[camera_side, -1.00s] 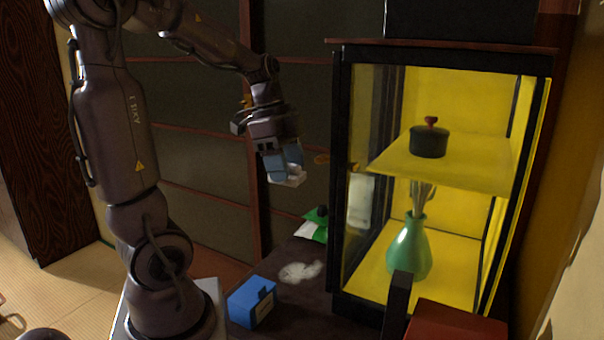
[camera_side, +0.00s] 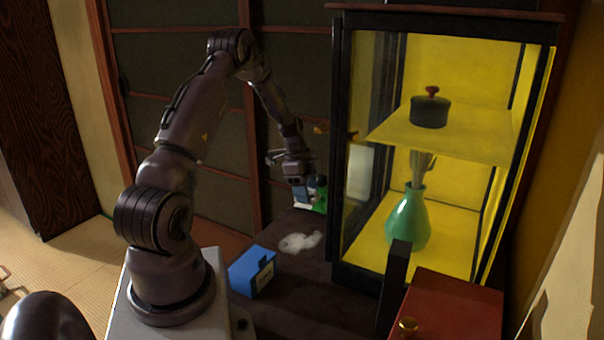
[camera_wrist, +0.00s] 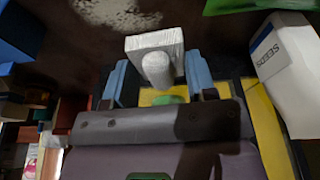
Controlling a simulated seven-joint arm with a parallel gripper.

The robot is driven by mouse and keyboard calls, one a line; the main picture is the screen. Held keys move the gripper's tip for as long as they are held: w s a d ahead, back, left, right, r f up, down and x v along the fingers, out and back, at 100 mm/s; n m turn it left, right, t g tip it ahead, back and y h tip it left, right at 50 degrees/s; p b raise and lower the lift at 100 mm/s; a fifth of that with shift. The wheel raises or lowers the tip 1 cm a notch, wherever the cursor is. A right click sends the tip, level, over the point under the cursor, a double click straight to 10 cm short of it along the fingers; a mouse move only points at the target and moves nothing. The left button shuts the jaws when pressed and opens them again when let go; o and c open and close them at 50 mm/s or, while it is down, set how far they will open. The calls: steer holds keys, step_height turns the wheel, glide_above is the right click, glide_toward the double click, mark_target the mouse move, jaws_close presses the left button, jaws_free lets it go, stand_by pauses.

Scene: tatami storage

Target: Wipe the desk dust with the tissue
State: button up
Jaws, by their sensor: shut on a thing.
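My gripper (camera_side: 302,200) is low over the back of the dark desk (camera_side: 300,270), beside the cabinet. In the wrist view its two blue fingers (camera_wrist: 157,78) are shut on the white tissue (camera_wrist: 156,50), which has a flat top and a rounded lump between the fingers. The pale dust patch (camera_side: 300,242) lies on the desk in front of my gripper; it also shows at the top of the wrist view (camera_wrist: 117,12).
A blue box (camera_side: 252,270) stands left of the dust, near my base. A green item (camera_side: 320,196) is right behind my gripper. The glass cabinet (camera_side: 343,200) with a green vase (camera_side: 407,218) and a dark pot (camera_side: 429,112) borders the right. A white box (camera_wrist: 288,75) shows in the wrist view.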

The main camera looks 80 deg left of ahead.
mark_target(297, 256)
steer(key=shift+w+a+f, duration=0.1)
steer(key=shift+f, duration=0.45)
steer(key=shift+w+a+f, duration=0.1)
steer(key=shift+f, duration=3.95)
steer(key=shift+s+d+f, duration=0.1)
steer(key=shift+s+d, duration=0.15)
steer(key=shift+s, duration=0.05)
steer(key=shift+s+d, duration=4)
steer(key=shift+d, duration=0.05)
steer(key=shift+w+d, duration=0.5)
steer(key=shift+w, duration=0.1)
steer(key=shift+w+a, duration=1.05)
steer(key=shift+a, duration=0.05)
steer(key=shift+w+a, duration=3.2)
steer(key=shift+w+d, duration=0.25)
steer(key=shift+d, duration=0.55)
steer(key=shift+s+d, duration=4)
steer(key=shift+s, duration=0.05)
step_height(297, 256, up, 8)
